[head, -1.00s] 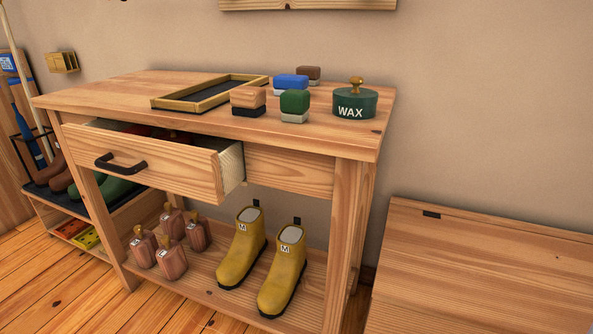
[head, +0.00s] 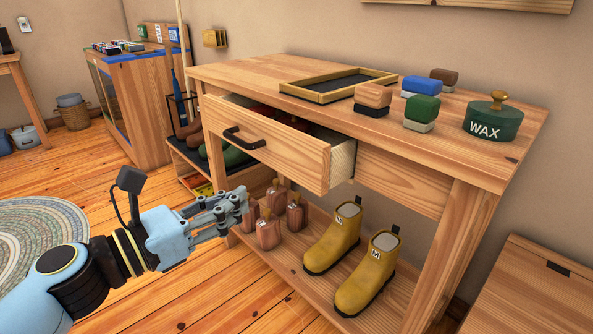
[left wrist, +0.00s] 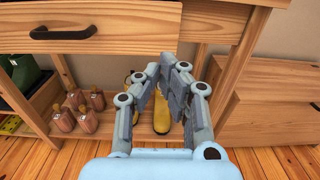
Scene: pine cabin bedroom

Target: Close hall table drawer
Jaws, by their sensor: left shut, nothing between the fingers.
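The hall table (head: 480,165) stands against the wall, and its drawer (head: 268,150) is pulled out part way. The drawer front has a dark bar handle (head: 243,139). Some reddish things show inside the drawer, mostly hidden. My left gripper (head: 243,202) is shut and empty, in front of the table and below the drawer front, apart from it. In the left wrist view the drawer front (left wrist: 130,28) and its handle (left wrist: 62,33) are at the top, with the shut fingers (left wrist: 160,72) below and right of the handle. My right gripper is not in view.
Brushes (head: 421,112), a wax tin (head: 492,120) and a tray (head: 338,85) are on the tabletop. Yellow boots (head: 333,238) and several wooden blocks (head: 268,230) stand on the lower shelf. A bench (head: 535,290) is at the right. The floor in front is clear.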

